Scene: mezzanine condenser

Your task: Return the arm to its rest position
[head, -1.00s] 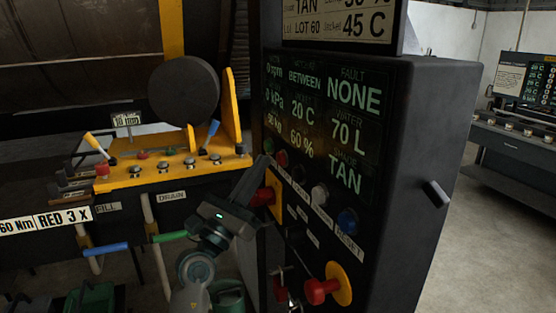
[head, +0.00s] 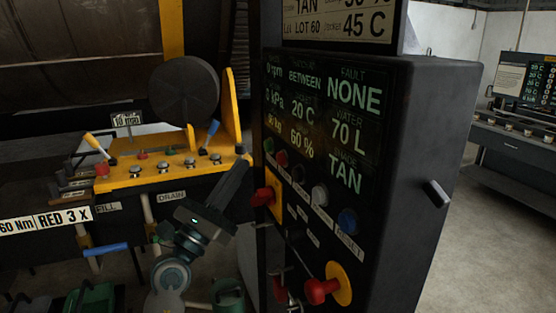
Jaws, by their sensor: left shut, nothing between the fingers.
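My left arm comes up from the bottom of the head view, and its gripper (head: 238,172) points up and to the right. The gripper is shut and empty. It is in front of the left edge of the black control cabinet (head: 425,130), apart from the red switch (head: 262,197) on its yellow plate. The arm's wrist covers part of the panel below the DRAIN label (head: 171,196). My right gripper is not in view.
The cabinet carries a row of buttons, including a blue one (head: 347,221), and a red knob (head: 321,291) that sticks out. A yellow valve bench (head: 130,180) with levers stands at the left. A blue handle (head: 105,249) sticks out below it. Open floor (head: 470,250) lies at the right.

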